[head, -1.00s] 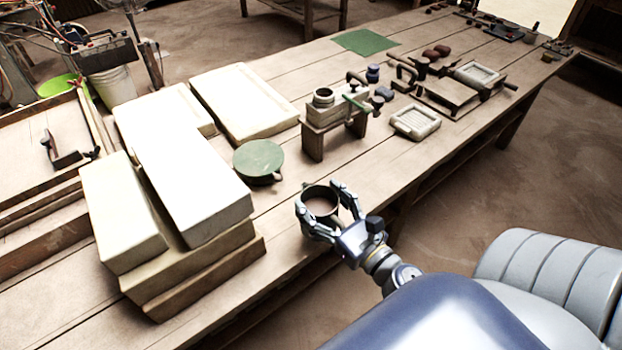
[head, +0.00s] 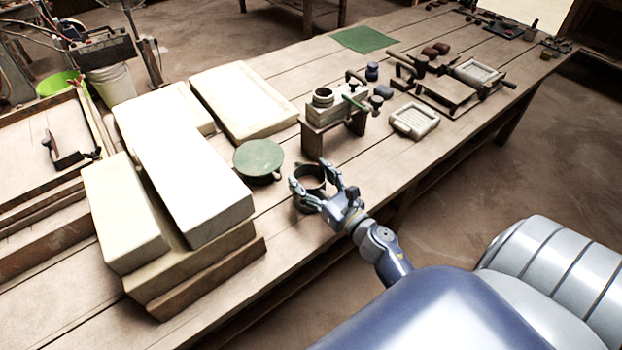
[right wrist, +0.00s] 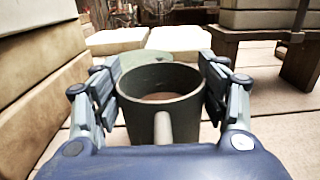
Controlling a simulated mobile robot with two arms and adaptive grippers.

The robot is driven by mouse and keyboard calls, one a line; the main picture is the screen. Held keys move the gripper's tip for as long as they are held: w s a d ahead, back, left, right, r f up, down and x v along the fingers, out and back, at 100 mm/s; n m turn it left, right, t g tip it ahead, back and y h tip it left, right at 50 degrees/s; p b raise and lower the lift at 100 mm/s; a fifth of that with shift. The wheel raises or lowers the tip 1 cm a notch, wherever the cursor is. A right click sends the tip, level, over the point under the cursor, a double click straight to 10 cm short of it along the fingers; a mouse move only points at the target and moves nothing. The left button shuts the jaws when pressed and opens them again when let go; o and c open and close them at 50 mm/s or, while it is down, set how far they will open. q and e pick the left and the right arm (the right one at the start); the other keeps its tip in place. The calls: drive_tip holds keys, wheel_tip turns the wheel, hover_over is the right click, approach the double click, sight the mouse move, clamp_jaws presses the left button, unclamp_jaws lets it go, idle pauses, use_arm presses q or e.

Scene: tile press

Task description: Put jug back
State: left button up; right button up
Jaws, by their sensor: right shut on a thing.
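The jug (right wrist: 150,115) is a dark grey round vessel with an open top, a brownish inside and a handle facing my wrist. My right gripper (right wrist: 160,85) is shut on it, with a finger on each side of its wall. In the head view the jug (head: 311,173) is upright in the right gripper (head: 312,177), over the near edge of the bench, just in front of a round green-topped stand (head: 259,156). Its base is hidden in the wrist view, so I cannot tell whether it touches the bench. My left gripper is not in view.
Stacked pale slabs (head: 190,185) stand left on the wooden bench (head: 290,240). A small press stand (head: 333,125) with a green handle is behind and right of the jug. A pale tray (head: 414,121) lies farther right. The bench front between is clear.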

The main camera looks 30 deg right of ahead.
drive_tip(key=o, duration=2.1)
drive_tip(key=shift+r, duration=0.15)
drive_tip(key=s+b, duration=0.1)
drive_tip(key=s, duration=0.2)
drive_tip(key=s+b, duration=0.1)
drive_tip(key=s, duration=0.3)
drive_tip(key=s+b, duration=0.1)
drive_tip(key=s, duration=0.3)
drive_tip(key=shift+s+d+f, duration=0.2)
drive_tip(key=shift+d, duration=0.15)
drive_tip(key=shift+s+r, duration=0.1)
drive_tip(key=shift+s, duration=0.25)
